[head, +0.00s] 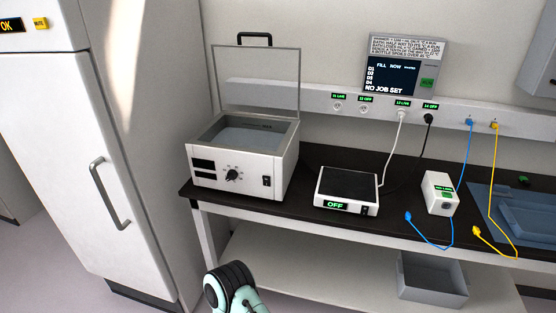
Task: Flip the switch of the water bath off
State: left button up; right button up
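The water bath (234,165) is a white box on the left end of the dark bench, with its clear lid (257,80) standing open and water (243,137) inside. Its front has a dark display (203,164), a black dial (232,175) and a small black rocker switch (266,181) at the right. Which way the switch is tipped is too small to tell. No gripper shows; only a rounded black and pale green part of my own arm is at the bottom edge, well below the bath.
A white hot-plate-like device (347,190) reading OFF stands right of the bath, with a gap between. Beyond it are a small white box (440,193), blue and yellow leads (492,185) and a blue tray (515,215). A tall white cabinet (75,150) stands left.

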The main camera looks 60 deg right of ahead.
aim_at(266, 179)
jog(key=z, duration=1.9)
